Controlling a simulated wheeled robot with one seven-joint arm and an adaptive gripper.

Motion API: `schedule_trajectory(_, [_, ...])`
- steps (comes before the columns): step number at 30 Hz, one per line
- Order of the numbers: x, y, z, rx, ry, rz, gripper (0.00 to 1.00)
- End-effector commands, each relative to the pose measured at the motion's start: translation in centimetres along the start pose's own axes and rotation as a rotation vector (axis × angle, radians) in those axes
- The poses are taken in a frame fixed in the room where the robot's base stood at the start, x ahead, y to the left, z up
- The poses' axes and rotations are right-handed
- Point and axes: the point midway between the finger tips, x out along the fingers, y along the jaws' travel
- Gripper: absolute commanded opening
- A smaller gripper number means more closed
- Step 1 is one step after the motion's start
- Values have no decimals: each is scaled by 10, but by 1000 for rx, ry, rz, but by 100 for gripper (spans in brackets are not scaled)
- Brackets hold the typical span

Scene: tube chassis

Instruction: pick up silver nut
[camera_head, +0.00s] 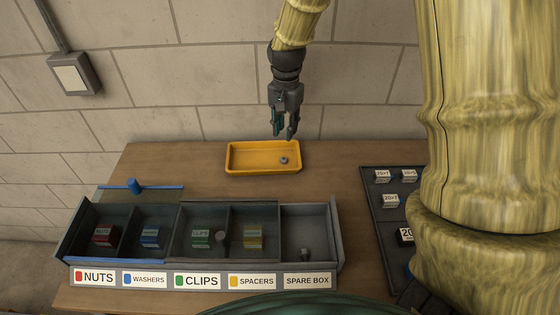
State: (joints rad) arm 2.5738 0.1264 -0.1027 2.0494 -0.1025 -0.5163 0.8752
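A small silver nut (283,160) lies in the right part of the yellow tray (240,170), on its floor. It looks like a grey ring with a dark centre. My gripper (284,135) points down above the back edge of the tray, in front of the wall. Its two fingers are apart with a narrow gap and nothing shows between them. The nut appears just below the fingertips; the exact height between them is hard to tell. Another small grey piece (305,254) sits in the compartment labelled SPARE BOX and is too small to identify surely.
A divided bin (325,262) stands at the front left, labelled NUTS, WASHERS, CLIPS, SPACERS and SPARE BOX, with coloured blocks inside. A blue bar (160,187) lies behind it. A dark tray (377,212) with labelled blocks is at right. Bare table lies around the yellow tray.

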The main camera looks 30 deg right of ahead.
Motion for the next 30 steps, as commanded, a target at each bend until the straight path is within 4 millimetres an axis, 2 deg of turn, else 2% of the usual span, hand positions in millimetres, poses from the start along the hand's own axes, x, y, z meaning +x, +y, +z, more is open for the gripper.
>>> schedule_trajectory(8, [18, 4, -2, 6, -1, 2, 25])
schedule_trajectory(18, [55, 5, -2, 8, -1, 1, 25])
schedule_trajectory(30, [73, 5, -1, 5, -2, 2, 25])
